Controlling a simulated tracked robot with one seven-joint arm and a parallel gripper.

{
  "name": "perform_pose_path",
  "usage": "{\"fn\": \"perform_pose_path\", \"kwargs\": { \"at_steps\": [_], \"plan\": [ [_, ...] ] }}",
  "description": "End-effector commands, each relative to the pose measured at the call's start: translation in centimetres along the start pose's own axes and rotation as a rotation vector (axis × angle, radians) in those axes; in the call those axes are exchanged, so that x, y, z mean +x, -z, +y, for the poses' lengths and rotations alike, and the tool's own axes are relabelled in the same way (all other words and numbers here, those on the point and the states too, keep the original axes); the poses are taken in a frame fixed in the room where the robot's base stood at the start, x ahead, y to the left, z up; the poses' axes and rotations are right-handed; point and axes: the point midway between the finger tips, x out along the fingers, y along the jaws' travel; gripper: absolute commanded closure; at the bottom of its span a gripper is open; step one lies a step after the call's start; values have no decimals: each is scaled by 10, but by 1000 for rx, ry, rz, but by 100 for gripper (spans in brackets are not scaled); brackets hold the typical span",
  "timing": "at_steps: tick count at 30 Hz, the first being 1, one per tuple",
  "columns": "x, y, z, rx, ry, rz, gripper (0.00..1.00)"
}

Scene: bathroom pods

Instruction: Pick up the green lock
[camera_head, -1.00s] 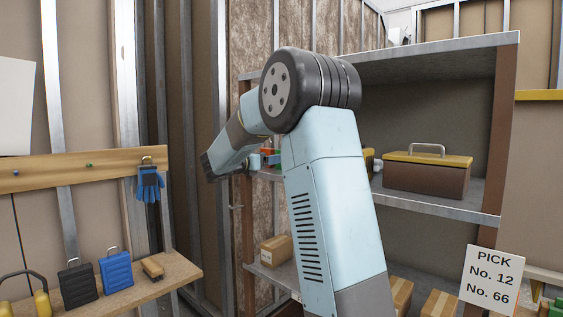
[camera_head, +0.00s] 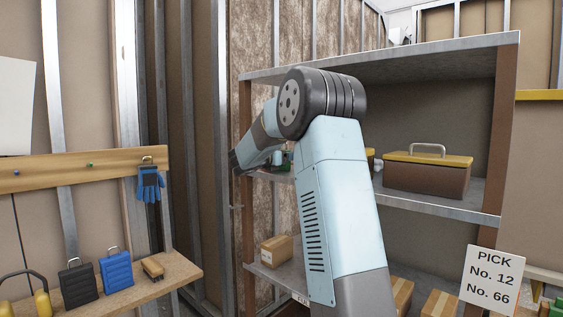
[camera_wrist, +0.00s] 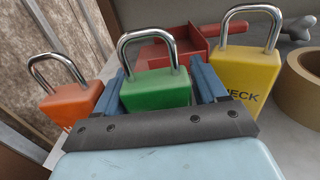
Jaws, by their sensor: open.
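The green lock (camera_wrist: 155,88), a padlock with a metal shackle, stands upright in the middle of the wrist view. My gripper (camera_wrist: 163,78) is open, with one blue finger on each side of the green lock's body. I cannot tell whether either finger touches it. The lower front of the lock is hidden behind the gripper's dark edge. In the head view my arm hides most of this spot on the middle shelf, and the lock cannot be made out clearly.
An orange lock (camera_wrist: 70,103) stands close on the left and a yellow lock (camera_wrist: 247,68) close on the right. A red tray-like object (camera_wrist: 160,52) lies behind. A tape roll (camera_wrist: 305,78) is at far right. A brown toolbox (camera_head: 427,177) sits farther along the shelf.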

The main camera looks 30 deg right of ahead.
Motion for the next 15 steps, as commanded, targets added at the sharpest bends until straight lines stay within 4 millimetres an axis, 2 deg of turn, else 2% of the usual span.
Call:
{"fn": "perform_pose_path", "kwargs": {
  "at_steps": [6,15],
  "plan": [
    [0,0,0,0,0,0,30],
    [0,0,0,0,0,0,58]
  ]
}}
